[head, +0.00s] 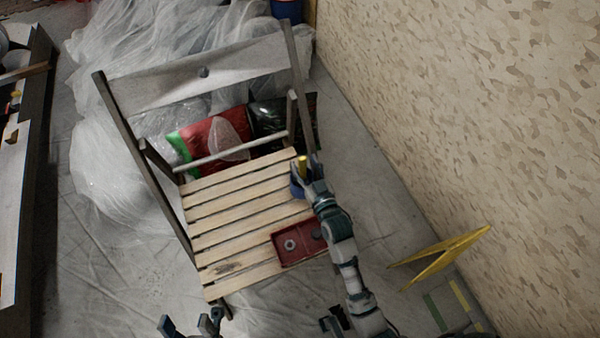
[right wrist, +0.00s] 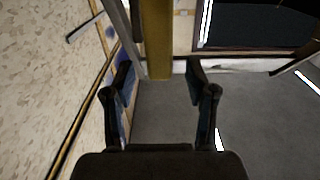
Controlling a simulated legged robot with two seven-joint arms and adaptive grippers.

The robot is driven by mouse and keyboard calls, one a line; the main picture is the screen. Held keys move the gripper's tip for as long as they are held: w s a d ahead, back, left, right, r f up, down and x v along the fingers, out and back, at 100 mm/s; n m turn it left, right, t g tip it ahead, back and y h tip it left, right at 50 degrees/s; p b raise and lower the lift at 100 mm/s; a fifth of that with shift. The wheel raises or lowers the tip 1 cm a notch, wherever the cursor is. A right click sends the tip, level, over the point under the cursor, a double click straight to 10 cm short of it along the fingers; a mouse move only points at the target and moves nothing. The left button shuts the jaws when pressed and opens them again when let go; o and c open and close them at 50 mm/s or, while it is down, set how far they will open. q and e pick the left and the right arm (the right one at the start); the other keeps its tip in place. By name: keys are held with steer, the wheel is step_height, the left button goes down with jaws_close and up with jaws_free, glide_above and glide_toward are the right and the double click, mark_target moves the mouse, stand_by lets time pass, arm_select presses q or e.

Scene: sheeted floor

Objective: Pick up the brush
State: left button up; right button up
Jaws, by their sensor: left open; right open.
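The brush shows as a short yellow handle (head: 302,162) at the right edge of the wooden chair's seat (head: 235,210) in the head view. Its bristles cannot be made out. In the right wrist view the yellow handle (right wrist: 157,40) comes down from the top edge, its end between the fingertips. My right gripper (head: 306,178) is open around or just short of the handle; its fingers (right wrist: 160,75) stand apart with gaps on both sides. A blue patch below the handle is partly hidden by the gripper. My left gripper (head: 190,324) is open and empty at the bottom edge.
A red tray (head: 284,255) lies on the seat's front right, beside my right arm. The chair's backrest (head: 200,78) rises behind. A yellow folding frame (head: 445,258) stands by the patterned wall (head: 480,100). Plastic sheeting and red-green bags (head: 205,138) lie behind the chair.

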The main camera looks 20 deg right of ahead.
steer(key=shift+w+f, duration=0.2)
steer(key=shift+w, duration=0.4)
steer(key=shift+w+f, duration=0.2)
steer(key=shift+w, duration=0.35)
steer(key=shift+r, duration=0.3)
steer(key=shift+c, duration=0.2)
jaws_close()
